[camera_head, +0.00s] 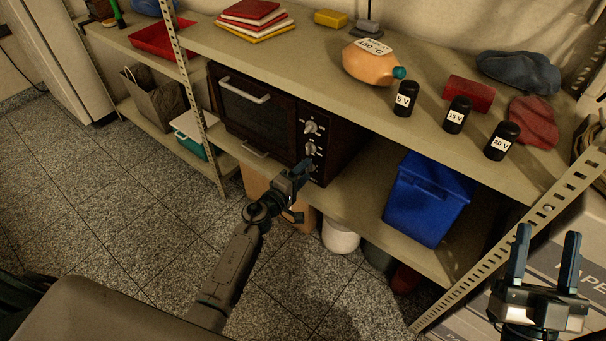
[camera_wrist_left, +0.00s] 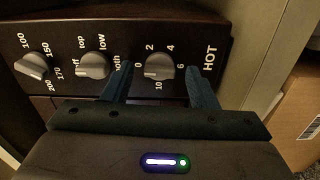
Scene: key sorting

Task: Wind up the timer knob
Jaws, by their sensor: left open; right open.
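The dark toaster oven (camera_head: 262,108) stands on the middle shelf with its control panel on the right. In the left wrist view the grey timer knob (camera_wrist_left: 159,67) has the numbers 0 to 10 around it. My left gripper (camera_head: 303,168) is at the lower end of that panel and hides the timer knob in the head view. In the wrist view the open fingers of my left gripper (camera_wrist_left: 158,72) stand either side of the timer knob, with gaps showing. My right gripper (camera_head: 543,250) is open and empty at the lower right.
Two other knobs, a mode knob (camera_wrist_left: 94,66) and a temperature knob (camera_wrist_left: 32,66), sit along the panel. A blue bin (camera_head: 428,198) stands right of the oven. Black voltage canisters (camera_head: 405,98) stand on the top shelf. A metal shelf post (camera_head: 195,100) rises left of the oven.

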